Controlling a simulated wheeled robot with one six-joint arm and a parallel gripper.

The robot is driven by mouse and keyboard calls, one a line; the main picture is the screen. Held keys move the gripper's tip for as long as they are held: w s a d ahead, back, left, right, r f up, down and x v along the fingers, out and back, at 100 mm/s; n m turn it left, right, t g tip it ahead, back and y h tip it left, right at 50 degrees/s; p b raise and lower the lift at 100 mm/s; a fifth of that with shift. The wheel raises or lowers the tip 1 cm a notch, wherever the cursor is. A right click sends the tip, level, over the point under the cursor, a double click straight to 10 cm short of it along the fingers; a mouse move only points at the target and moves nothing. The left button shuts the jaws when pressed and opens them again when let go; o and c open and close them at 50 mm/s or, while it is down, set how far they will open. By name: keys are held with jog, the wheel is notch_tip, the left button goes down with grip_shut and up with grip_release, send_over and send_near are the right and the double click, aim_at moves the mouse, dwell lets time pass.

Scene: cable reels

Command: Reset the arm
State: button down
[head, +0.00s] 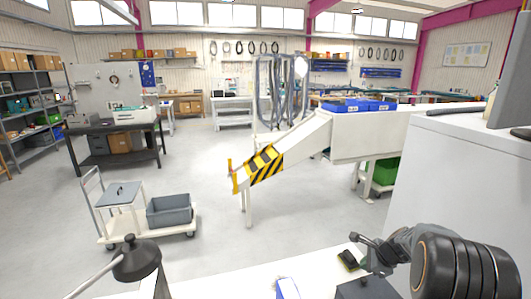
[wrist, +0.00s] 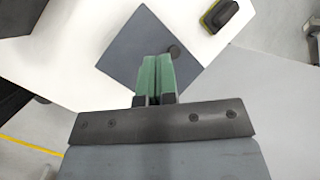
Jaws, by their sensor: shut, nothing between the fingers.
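My gripper (wrist: 157,75) shows in the wrist view with its two green fingers side by side and closed, nothing between them. It is above a dark grey square plate (wrist: 125,50) with a small round dark knob, on a white tabletop (wrist: 85,85). In the head view my arm reaches in from the lower right over the white table (head: 240,285). The fingertips are not clear there. The grey plate (head: 362,290) is partly cut off by the bottom edge.
A black and yellow object (head: 349,259) lies beside the plate; it also shows in the wrist view (wrist: 220,14). A blue and white item (head: 287,289) and a black lamp (head: 137,262) are at the front. A white cabinet (head: 450,170) stands close on the right.

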jog(key=s+a+r+n+h, duration=0.1)
jog(key=s+a+r+n, duration=0.5)
jog(key=s+a+n, duration=0.2)
jog(key=s+a+r+n+h, duration=0.2)
jog(key=s+a+r+n, duration=0.5)
jog(key=s+n, duration=0.6)
jog(key=shift+s+a+r+n, duration=0.15)
jog(key=shift+s+a+n, duration=0.15)
jog(key=shift+s+a, duration=0.7)
